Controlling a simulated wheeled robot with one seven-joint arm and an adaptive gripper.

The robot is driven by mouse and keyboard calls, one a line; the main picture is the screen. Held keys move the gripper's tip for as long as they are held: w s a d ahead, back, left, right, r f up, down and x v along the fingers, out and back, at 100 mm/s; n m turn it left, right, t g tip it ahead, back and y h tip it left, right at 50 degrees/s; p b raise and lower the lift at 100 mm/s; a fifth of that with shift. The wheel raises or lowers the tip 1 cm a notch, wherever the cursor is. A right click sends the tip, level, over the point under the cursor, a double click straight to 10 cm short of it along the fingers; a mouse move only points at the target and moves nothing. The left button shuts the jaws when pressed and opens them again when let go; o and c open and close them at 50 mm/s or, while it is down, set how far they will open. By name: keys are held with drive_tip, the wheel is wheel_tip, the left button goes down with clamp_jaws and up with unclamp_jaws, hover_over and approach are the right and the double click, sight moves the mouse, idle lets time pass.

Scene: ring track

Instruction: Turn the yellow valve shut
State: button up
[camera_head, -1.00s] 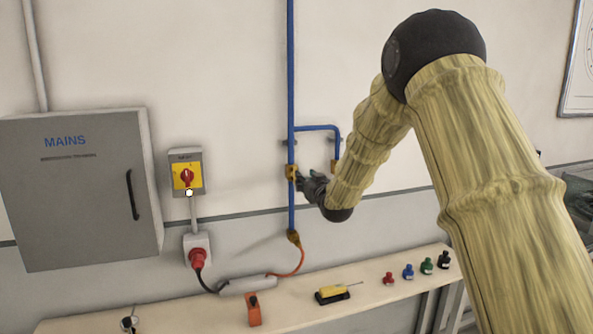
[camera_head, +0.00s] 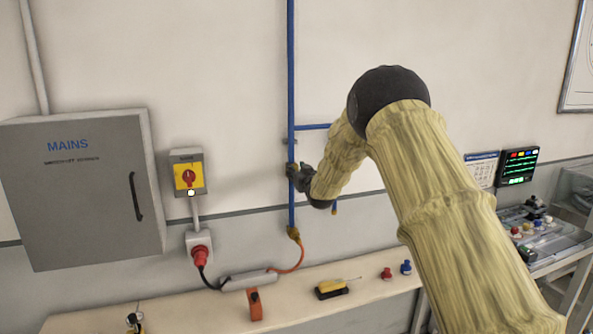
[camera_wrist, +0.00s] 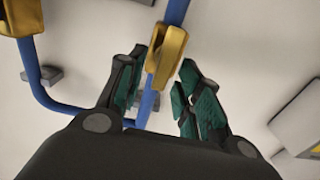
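The yellow valve (camera_wrist: 168,50) shows in the wrist view as a brass-yellow lever on a blue pipe. My gripper (camera_wrist: 163,60) is open, with one dark green-padded finger on each side of the lever. A gap shows at the right finger; I cannot tell whether the left finger touches. In the head view my gripper (camera_head: 297,173) is at the vertical blue pipe (camera_head: 291,80) and hides most of the valve. A second yellow fitting (camera_wrist: 17,14) sits on the neighbouring pipe branch at the wrist view's upper left.
A grey MAINS cabinet (camera_head: 80,190) and a red-yellow switch (camera_head: 188,176) are on the wall at left. A shelf (camera_head: 370,292) below holds a yellow tool (camera_head: 331,288) and small knobs. An orange hose (camera_head: 299,258) leaves the pipe's lower end. My arm covers the right middle.

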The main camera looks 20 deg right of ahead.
drive_tip(key=shift+c, duration=0.2)
clamp_jaws()
drive_tip(key=shift+f+b, duration=0.15)
drive_tip(key=shift+b, duration=0.45)
drive_tip(key=n+b, duration=0.6)
drive_tip(key=b, duration=0.1)
drive_tip(key=a+f+n+b, duration=0.1)
drive_tip(key=n+b, duration=0.5)
drive_tip(key=b, duration=0.2)
drive_tip(key=a+f+n+b, duration=0.1)
drive_tip(key=n+b, duration=0.4)
drive_tip(key=b, duration=0.2)
drive_tip(key=shift+n, duration=0.4)
